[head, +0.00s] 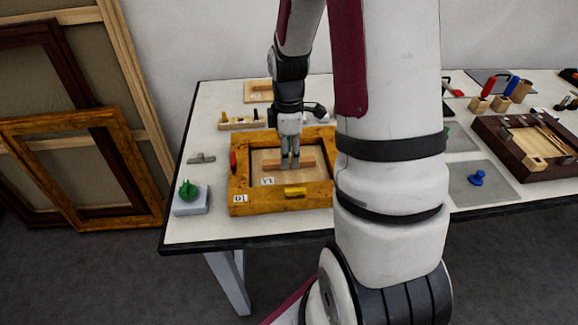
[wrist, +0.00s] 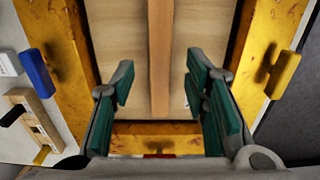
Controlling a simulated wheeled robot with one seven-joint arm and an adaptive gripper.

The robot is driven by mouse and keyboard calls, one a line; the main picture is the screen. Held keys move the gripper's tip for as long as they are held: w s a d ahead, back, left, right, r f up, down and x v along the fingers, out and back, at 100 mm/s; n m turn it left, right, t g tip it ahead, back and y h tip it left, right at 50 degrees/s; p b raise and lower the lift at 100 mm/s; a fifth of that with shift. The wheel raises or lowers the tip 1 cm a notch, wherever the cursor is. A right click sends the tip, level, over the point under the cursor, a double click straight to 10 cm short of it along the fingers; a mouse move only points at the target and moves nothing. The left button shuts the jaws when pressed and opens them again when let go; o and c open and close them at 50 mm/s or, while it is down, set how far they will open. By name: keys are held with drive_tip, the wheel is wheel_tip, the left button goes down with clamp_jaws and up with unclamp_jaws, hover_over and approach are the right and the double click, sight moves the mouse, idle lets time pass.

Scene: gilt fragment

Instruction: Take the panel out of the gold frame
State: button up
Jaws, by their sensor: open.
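The gold frame (head: 240,190) lies flat on the table. Its pale wooden panel (head: 262,177) sits inside, with a raised wooden bar (head: 272,165) across the middle. My gripper (head: 290,165) points down over the panel. In the wrist view my gripper (wrist: 158,85) is open, with teal pads on either side of the bar (wrist: 160,60) and clear gaps to it. A yellow tab (wrist: 284,75) and a blue tab (wrist: 36,70) are on opposite rails, at their outer parts. A red tab (head: 233,160) is on the left rail. The far right corner is hidden by my arm.
A grey block with a green knob (head: 188,190) stands left of the frame, near a small metal piece (head: 201,158). A wooden rack (head: 238,123) is behind. A dark frame (head: 497,140) and a blue knob (head: 477,178) on a grey mat are right.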

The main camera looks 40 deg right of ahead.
drive_tip(key=shift+f, duration=1.35)
clamp_jaws()
drive_tip(key=shift+r, duration=0.1)
